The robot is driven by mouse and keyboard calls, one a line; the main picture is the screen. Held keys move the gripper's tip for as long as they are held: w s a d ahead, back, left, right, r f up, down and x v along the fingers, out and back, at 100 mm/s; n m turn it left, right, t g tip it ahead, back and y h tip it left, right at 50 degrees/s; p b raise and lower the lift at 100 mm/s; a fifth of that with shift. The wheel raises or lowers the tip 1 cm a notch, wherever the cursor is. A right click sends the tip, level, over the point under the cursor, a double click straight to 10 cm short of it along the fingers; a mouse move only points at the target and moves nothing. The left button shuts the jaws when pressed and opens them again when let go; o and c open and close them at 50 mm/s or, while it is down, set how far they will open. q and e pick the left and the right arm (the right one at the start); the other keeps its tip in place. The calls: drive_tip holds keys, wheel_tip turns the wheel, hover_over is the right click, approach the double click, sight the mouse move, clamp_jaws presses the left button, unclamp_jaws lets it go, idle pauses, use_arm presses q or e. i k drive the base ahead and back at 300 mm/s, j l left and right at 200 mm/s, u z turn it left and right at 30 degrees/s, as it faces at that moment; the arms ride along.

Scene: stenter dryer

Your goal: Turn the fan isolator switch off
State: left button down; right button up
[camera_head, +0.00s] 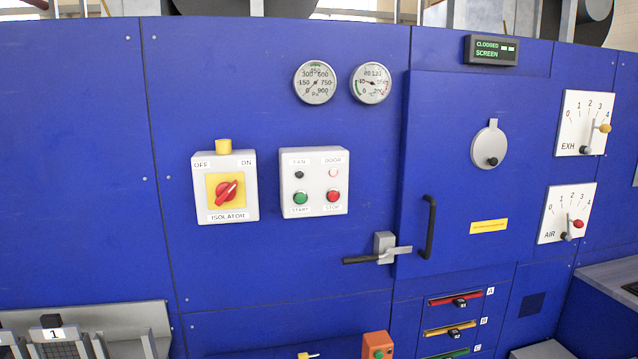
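The fan isolator is a light grey box (225,187) on the blue panel, left of centre in the head view. Its red rotary knob (227,191) sits on a yellow plate, above an "ISOLATOR" label. OFF is marked at the box's upper left and ON at its upper right. The knob's handle lies slanted, with its upper end toward the ON side. Neither of my grippers is in view, and nothing covers the isolator.
A start/stop box (314,181) is just right of the isolator. Two gauges (315,82) are above. A door latch (384,247) and black handle (428,227) stick out at right. A display (491,50) reads "CLOGGED SCREEN". A rack (125,322) is at lower left.

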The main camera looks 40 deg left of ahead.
sight(225, 191)
drive_tip(key=u, duration=1.7)
drive_tip(key=i+l, duration=0.05)
drive_tip(key=l, duration=0.05)
